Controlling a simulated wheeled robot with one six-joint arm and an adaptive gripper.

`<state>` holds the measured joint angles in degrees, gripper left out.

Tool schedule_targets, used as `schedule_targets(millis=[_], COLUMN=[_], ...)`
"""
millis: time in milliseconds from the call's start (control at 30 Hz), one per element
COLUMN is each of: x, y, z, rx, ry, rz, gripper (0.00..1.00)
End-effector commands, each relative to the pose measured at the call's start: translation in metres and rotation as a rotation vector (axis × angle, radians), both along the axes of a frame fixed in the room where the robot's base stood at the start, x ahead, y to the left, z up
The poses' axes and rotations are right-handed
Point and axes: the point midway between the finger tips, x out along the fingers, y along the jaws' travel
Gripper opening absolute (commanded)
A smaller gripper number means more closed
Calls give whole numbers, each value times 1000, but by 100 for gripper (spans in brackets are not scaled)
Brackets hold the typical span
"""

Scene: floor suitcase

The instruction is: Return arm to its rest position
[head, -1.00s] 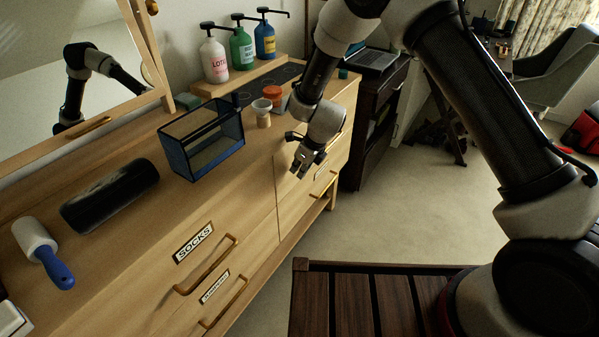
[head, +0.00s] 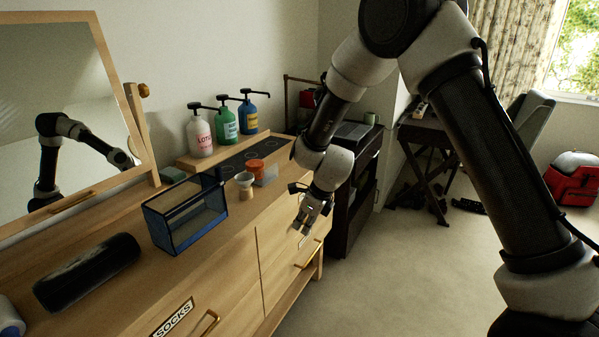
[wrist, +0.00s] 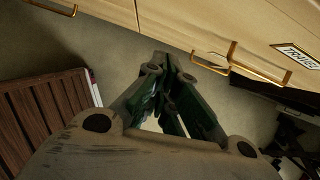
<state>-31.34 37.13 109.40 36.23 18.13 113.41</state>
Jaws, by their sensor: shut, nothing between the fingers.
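My arm (head: 475,130) reaches from the right of the head view, with its upper links high in the picture. My gripper (head: 303,228) hangs in front of the wooden dresser (head: 285,235), near its right end and just off the drawer fronts. It points downward. In the wrist view, my gripper (wrist: 168,75) shows its fingers close together with nothing between them, above the carpet. Drawer handles (wrist: 230,62) lie beyond it in that view.
On the dresser are a blue mesh bin (head: 187,215), a black cylinder (head: 88,272), pump bottles (head: 226,124) and a mirror (head: 60,100). A dark cabinet (head: 352,190) stands right of the dresser. A red bag (head: 572,185) is far right. Carpet (head: 420,270) is clear.

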Motion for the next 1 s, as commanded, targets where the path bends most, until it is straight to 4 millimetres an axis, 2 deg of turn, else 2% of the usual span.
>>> schedule_targets(millis=[133, 233, 333, 467, 600, 700, 833, 1000], x=[-17, -49, -77, -106, -136, -160, -196, -244], y=[-4, -21, -41, -85, -143, -187, -241, -299], z=[-5, -14, 2, 50, 110, 150, 194, 236], rx=[-57, -111, -137, -153, -176, -210, -282, -430], ry=[-29, -16, -34, -96, -181, -241, -300, -346], rz=[307, 620, 940, 1344, 1702, 1901, 2077, 2136], gripper=[0, 0, 0, 0, 0, 0, 0, 0])
